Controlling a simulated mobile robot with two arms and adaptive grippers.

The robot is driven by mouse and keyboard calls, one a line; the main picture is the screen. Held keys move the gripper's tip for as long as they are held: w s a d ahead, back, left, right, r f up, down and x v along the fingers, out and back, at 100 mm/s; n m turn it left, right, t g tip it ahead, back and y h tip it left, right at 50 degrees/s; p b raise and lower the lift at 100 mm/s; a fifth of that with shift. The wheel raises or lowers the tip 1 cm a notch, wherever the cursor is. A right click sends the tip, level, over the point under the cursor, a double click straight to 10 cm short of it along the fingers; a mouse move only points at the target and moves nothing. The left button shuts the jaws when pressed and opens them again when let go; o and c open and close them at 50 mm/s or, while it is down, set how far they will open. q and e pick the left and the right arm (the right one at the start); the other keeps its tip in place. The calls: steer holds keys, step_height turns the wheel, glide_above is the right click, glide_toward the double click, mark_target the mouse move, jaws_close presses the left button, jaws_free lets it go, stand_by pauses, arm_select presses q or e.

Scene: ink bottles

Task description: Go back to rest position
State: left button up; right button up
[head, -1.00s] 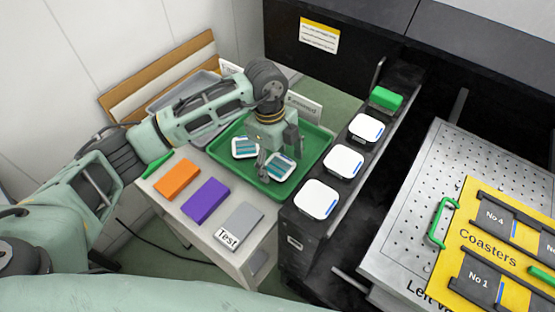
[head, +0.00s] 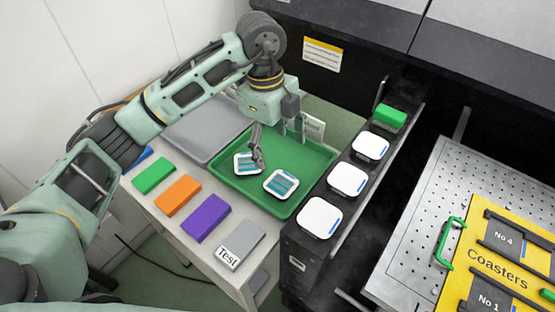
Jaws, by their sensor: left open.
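My left gripper (head: 278,148) is open and hangs above the far part of the green tray (head: 308,178). Two square white pieces with teal-striped tops lie in the tray: one on the left (head: 247,162) and one nearer the front right (head: 281,184). One finger overlaps the left piece in the picture, and I cannot tell whether it touches it. Nothing shows between the fingers. My right gripper is not in view.
A grey tray (head: 200,130) lies beside the green one. Green (head: 153,175), orange (head: 177,195), purple (head: 206,218) and grey "Test" (head: 240,245) blocks line the table's front. A drawer (head: 335,232) holds white square pieces (head: 348,180) and a green block (head: 390,116). A yellow coaster board (head: 470,255) is at right.

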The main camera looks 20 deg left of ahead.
arm_select(q)
steer(key=shift+r, duration=0.4)
